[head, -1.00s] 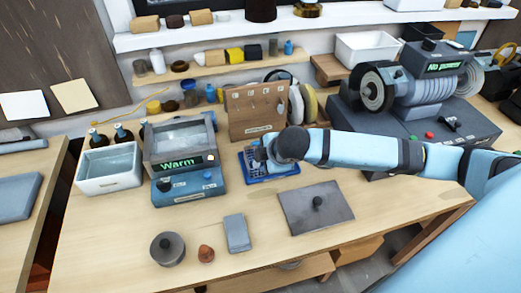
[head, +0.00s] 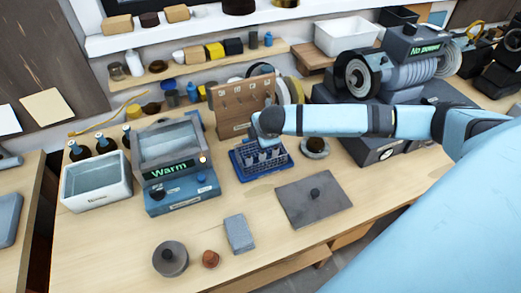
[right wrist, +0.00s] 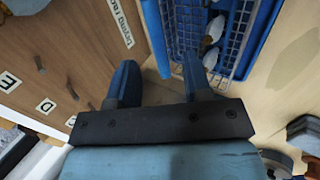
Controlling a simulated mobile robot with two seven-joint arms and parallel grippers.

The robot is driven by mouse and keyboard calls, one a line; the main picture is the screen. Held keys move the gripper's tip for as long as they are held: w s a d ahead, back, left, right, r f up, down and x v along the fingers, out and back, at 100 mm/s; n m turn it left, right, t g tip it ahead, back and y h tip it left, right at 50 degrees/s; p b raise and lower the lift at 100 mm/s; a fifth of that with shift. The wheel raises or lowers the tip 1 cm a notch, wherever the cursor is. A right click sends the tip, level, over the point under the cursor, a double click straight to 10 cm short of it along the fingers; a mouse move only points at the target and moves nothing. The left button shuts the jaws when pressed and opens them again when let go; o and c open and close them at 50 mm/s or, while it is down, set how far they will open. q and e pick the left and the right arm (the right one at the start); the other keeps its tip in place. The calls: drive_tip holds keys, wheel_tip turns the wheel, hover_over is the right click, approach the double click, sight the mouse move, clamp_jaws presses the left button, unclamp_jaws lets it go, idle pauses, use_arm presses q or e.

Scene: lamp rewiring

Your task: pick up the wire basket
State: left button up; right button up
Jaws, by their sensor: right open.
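The wire basket (head: 264,158) is a small grid basket with slim light items in it. It sits in a blue tray (head: 284,166) on the bench, in front of the pegboard rack. In the right wrist view the basket (right wrist: 237,38) is at upper right, its mesh wall beside the right finger. My right gripper (right wrist: 158,78) is open with nothing between its fingers. In the head view it (head: 262,139) is at the basket's back edge, partly hidden by its own wrist. I cannot tell whether it touches the basket. My left gripper is not in view.
The wooden drying rack (head: 240,103) stands close behind the basket. A blue warmer reading "Warm" (head: 180,170) is on the left, and a grey winding machine (head: 400,85) on the right. A dark plate (head: 312,203) and a grey block (head: 239,233) lie in front.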

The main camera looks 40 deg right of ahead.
drive_tip(key=p+x, duration=0.1)
drive_tip(key=x, duration=0.4)
drive_tip(key=shift+w+f, duration=0.1)
drive_tip(key=shift+c, duration=0.2)
clamp_jaws()
